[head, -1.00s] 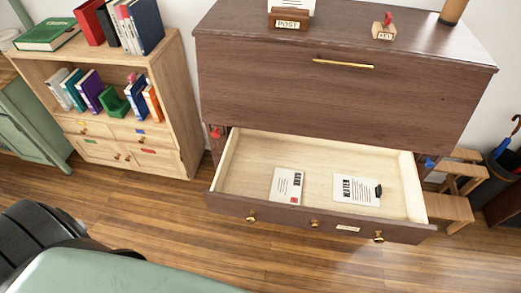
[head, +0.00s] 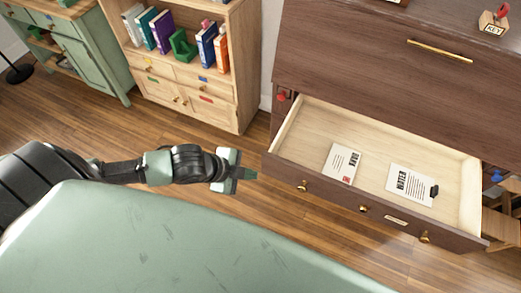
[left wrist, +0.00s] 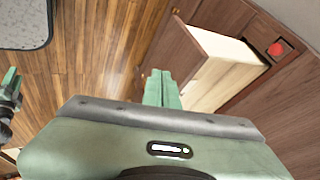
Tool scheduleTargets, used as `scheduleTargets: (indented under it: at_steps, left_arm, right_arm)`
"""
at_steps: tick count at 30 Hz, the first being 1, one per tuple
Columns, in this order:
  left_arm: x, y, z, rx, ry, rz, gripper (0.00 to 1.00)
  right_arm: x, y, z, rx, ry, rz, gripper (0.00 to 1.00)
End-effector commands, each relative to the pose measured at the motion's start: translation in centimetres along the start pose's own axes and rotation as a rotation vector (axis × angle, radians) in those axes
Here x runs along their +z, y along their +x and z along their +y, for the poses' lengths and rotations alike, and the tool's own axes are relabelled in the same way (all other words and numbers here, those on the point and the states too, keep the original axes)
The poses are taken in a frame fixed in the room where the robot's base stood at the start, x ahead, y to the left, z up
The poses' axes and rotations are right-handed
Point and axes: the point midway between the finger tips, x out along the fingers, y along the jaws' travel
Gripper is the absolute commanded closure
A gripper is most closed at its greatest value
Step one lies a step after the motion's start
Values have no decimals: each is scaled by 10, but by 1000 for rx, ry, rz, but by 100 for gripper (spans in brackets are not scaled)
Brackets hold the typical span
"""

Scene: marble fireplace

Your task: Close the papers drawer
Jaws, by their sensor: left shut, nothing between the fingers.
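The papers drawer (head: 377,217) is pulled out of the dark wood desk (head: 360,62) in the head view. Two papers lie flat in it, a bank paper (head: 342,163) and a water paper (head: 411,185) with a black clip. Its front has brass knobs and a small label. My left gripper (head: 248,174) is shut and empty, left of the drawer's left front corner and apart from it. In the left wrist view the shut fingers (left wrist: 160,88) are in front of the drawer's pale side wall (left wrist: 220,73).
A light wood bookcase (head: 185,70) with books stands left of the desk, and a green cabinet (head: 85,60) beyond it. A wooden stool (head: 503,224) is at the drawer's right. Wood floor (head: 215,215) is clear before the drawer.

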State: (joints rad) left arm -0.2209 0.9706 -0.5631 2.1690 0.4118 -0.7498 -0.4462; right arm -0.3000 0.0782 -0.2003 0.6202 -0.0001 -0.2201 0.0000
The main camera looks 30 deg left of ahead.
Motion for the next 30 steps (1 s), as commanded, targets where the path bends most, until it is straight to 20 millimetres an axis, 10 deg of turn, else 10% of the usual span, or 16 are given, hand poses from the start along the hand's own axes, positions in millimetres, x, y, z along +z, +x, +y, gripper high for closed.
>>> scheduleTargets:
  at_steps: [7, 21, 30]
  left_arm:
    - [-17, -6, 7, 24, 50, 24, 100]
    - [-20, 87, 8, 22, 47, 25, 100]
    - [-21, 103, -24, 21, 50, 23, 100]
  right_arm:
    - [0, 0, 0, 0, 0, 1, 69]
    - [0, 1, 1, 1, 0, 0, 69]
    - [0, -6, 3, 3, -1, -1, 69]
